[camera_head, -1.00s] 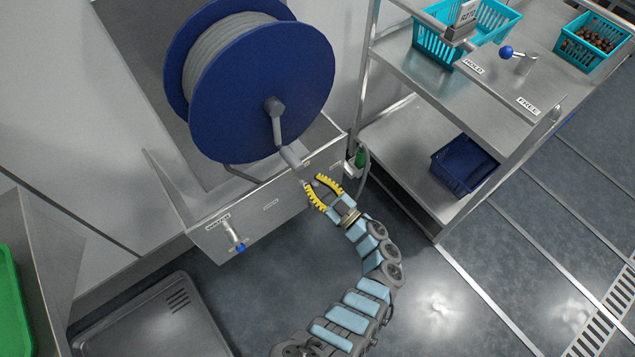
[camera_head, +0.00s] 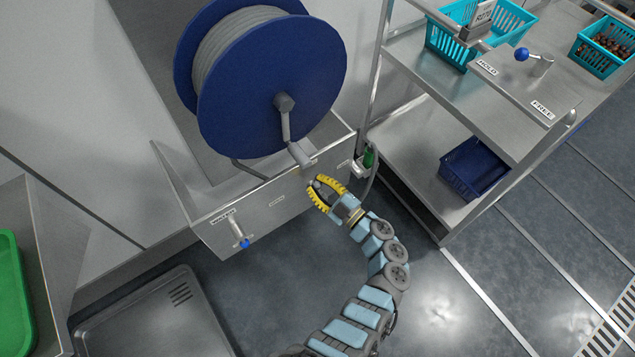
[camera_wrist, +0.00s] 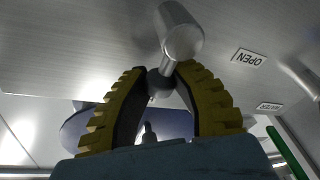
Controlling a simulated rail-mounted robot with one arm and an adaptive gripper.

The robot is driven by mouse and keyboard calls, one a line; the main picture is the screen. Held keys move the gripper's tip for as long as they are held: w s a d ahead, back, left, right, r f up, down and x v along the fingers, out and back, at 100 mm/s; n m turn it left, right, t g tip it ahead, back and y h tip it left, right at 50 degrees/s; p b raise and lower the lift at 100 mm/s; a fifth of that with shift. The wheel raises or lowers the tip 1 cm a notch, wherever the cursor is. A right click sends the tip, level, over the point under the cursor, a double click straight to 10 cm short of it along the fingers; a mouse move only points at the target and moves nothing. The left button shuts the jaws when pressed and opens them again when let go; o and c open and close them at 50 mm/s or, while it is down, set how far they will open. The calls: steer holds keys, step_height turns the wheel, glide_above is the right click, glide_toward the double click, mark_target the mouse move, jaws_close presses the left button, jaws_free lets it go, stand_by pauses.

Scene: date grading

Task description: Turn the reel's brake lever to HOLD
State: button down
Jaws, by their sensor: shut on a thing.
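A brake-type lever (camera_head: 541,66) with a blue knob (camera_head: 522,54) stands on the upper shelf at the right. It lies between the labels HOLD (camera_head: 487,67) and FREE (camera_head: 542,109), with its knob toward HOLD. My gripper (camera_head: 318,184) is far from it, at the front of the steel box under the blue reel (camera_head: 272,75). Its yellow fingers are shut on a dark ball knob, which the wrist view shows between the fingertips (camera_wrist: 161,80). Beside the knob is a metal cylinder (camera_wrist: 181,38), near an OPEN label (camera_wrist: 249,58). How the knob and cylinder join is partly hidden.
A WATER lever with a blue knob (camera_head: 245,243) is on the box front, left of my gripper. A steel trolley (camera_head: 415,150) with teal baskets (camera_head: 470,45) and a dark blue crate (camera_head: 472,168) stands at the right. A green tray (camera_head: 12,300) is at far left.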

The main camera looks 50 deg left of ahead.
steer(key=c, duration=0.8)
jaws_free()
steer(key=d, duration=0.4)
steer(key=d+f, duration=0.1)
steer(key=d, duration=0.3)
steer(key=w+d, duration=0.1)
steer(key=d, duration=0.3)
steer(key=shift+f, duration=0.25)
